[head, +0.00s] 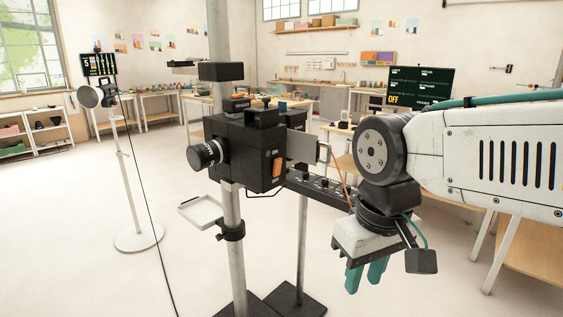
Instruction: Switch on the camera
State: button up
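The camera (240,150) is a black box on a grey pole in the middle of the head view, with its lens (207,154) facing left. An orange switch (277,170) sits on the side of the camera turned towards me. A dark screen (418,88) behind shows the word OFF in orange. My gripper (366,282) hangs to the right of the camera and lower than the switch, with its teal fingers pointing down. It is apart from the camera and nothing shows in it.
A lamp on a white stand (128,190) is at the left, and a dark cable (150,210) runs down to the floor. A small white tray (201,212) is fixed near the camera pole. A black panel with knobs (318,187) lies between camera and gripper. Workbenches line the back.

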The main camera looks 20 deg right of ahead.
jog(key=w+d+r+m, duration=0.1)
jog(key=w+r+m, duration=0.1)
jog(key=w+r, duration=0.1)
jog(key=w+d+r+m+t, duration=0.1)
jog(key=w+r+m, duration=0.1)
jog(key=w, duration=0.4)
jog(key=w+d+r+m+y, duration=0.1)
jog(key=w+r+m, duration=0.1)
jog(key=w+r, duration=0.2)
jog(key=shift+w+r+t, duration=0.3)
jog(key=shift+w+r, duration=0.05)
jog(key=shift+r, duration=0.1)
grip_shut()
jog(key=w+r+m+t+y, duration=0.1)
jog(key=w+r+m+t, duration=0.1)
jog(key=w+r+m, duration=0.4)
notch_tip(320, 180, up, 2)
jog(key=shift+w+d+r+m, duration=0.1)
jog(key=shift+w+d+m, duration=0.1)
jog(key=shift+w+m, duration=0.25)
